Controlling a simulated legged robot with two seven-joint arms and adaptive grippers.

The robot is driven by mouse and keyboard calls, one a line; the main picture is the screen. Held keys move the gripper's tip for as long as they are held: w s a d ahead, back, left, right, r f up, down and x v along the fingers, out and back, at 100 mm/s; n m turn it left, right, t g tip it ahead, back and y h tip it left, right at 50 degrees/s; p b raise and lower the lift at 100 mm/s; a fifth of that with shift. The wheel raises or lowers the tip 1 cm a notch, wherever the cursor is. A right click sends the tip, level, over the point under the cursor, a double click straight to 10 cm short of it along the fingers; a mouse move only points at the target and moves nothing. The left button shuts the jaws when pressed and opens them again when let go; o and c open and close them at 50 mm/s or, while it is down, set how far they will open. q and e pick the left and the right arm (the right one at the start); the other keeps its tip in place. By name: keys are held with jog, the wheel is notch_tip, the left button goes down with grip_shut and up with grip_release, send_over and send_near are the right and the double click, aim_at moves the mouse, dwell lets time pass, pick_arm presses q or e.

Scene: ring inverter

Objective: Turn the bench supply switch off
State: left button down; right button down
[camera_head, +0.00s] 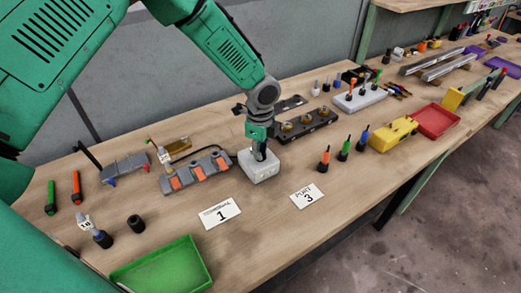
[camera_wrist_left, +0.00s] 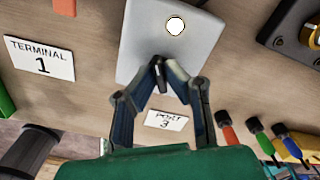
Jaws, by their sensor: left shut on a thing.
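The bench supply looks to be the small pale grey box (camera_head: 260,168) on the bench, in the middle of the head view. In the left wrist view its top face (camera_wrist_left: 143,42) shows a round white spot (camera_wrist_left: 175,26). My left gripper (camera_head: 261,154) points down onto the box's top. In the left wrist view its two fingertips (camera_wrist_left: 161,75) meet at a small dark piece, apparently the switch lever, and are shut on it. The fingers hide most of that piece, so its position is unclear. My right gripper is in neither view.
Cards reading TERMINAL 1 (camera_head: 220,212) and PORT 3 (camera_head: 307,196) lie in front of the box. A grey block with orange parts (camera_head: 195,173) is close on the left, a dark plate with brass rings (camera_head: 305,124) behind right. A green tray (camera_head: 163,268) is at the front.

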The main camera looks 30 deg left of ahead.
pick_arm(q)
jog(key=n, duration=0.6)
jog(key=shift+s+f+n+p, duration=0.1)
jog(key=shift+f+n+p, duration=0.05)
jog(key=shift+n+p, duration=0.2)
jog(key=n, duration=0.5)
jog(key=shift+f, duration=0.1)
jog(key=shift+s+d+n, duration=0.1)
jog(key=shift+n, duration=0.25)
jog(key=c, duration=1.7)
grip_release()
jog(key=shift+w, duration=0.3)
notch_tip(320, 180, up, 12)
jog(key=shift+w+f, duration=0.1)
